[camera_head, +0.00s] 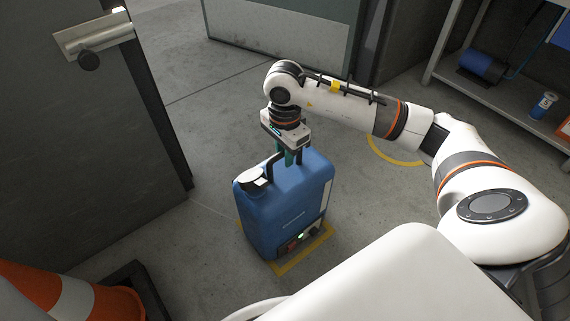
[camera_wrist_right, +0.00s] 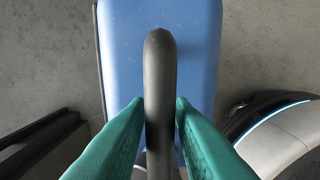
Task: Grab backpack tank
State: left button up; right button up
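The backpack tank (camera_head: 288,207) is a blue box-shaped canister with a pale cap and a black top handle. It stands upright on the floor inside a yellow marked square. My right gripper (camera_head: 289,158) reaches down onto its top from above. In the right wrist view, the green fingers (camera_wrist_right: 160,105) lie close along both sides of the black handle (camera_wrist_right: 159,75), with almost no gap at the tips. The blue tank top (camera_wrist_right: 200,40) shows behind the handle. My left gripper is not in view.
An orange and white cone (camera_head: 75,298) stands at the lower left. A dark door with a handle (camera_head: 95,38) is at the left. A metal shelf (camera_head: 500,100) with a blue roll (camera_head: 481,67) and a small blue bottle (camera_head: 543,106) is at the right. Floor beyond the tank is clear.

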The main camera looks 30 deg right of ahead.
grip_shut()
dwell(1.0)
jog(key=shift+r, duration=0.1)
